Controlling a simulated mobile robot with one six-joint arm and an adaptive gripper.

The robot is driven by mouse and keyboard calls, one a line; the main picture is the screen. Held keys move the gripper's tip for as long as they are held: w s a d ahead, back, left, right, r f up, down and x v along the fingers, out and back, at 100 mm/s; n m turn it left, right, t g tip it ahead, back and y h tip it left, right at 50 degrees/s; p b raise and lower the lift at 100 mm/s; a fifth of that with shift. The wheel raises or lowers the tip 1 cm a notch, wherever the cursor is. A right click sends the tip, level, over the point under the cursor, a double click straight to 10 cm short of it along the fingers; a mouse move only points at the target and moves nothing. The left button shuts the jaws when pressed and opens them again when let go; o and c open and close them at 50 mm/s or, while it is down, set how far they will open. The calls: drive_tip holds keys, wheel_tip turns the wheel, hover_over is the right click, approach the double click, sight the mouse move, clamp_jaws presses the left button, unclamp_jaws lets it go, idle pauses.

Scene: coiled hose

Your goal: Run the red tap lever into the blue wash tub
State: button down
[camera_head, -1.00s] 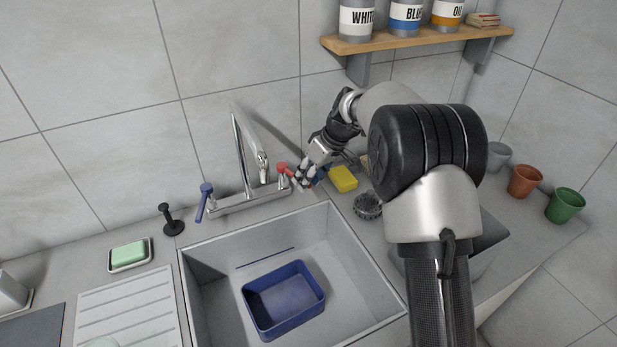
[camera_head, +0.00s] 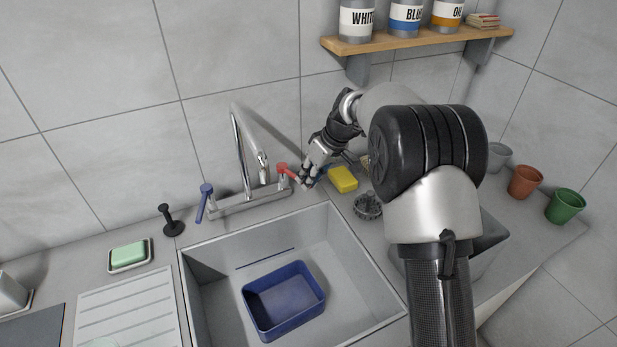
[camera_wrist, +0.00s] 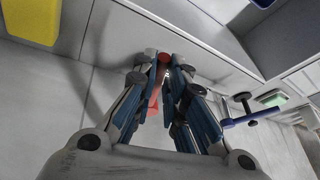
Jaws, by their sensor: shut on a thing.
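The red tap lever (camera_head: 283,167) is at the right end of the chrome mixer tap (camera_head: 245,203), behind the sink. My gripper (camera_head: 305,181) is shut on its outer part. In the wrist view the red lever (camera_wrist: 155,98) runs between the blue-padded fingers of my gripper (camera_wrist: 160,75), which partly hide it. The blue wash tub (camera_head: 284,300) sits upright on the sink floor, in front of the tap, and looks empty. The tap's spout (camera_head: 262,160) leans toward the sink. No water stream shows.
A blue lever (camera_head: 205,194) is at the tap's left end. A yellow sponge (camera_head: 343,180) and a dark scourer (camera_head: 367,205) lie right of my gripper. A black plug (camera_head: 171,220) and green soap (camera_head: 129,253) are at left. A shelf (camera_head: 415,37) hangs above.

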drive_tip(key=shift+w+d+n+g+p, duration=0.4)
drive_tip(key=shift+w+d+n+p, duration=0.2)
drive_tip(key=shift+n+p, duration=0.45)
drive_tip(key=shift+a, duration=0.1)
drive_tip(key=c, duration=1.6)
unclamp_jaws()
drive_tip(key=shift+c, duration=0.2)
drive_tip(key=v, duration=1.2)
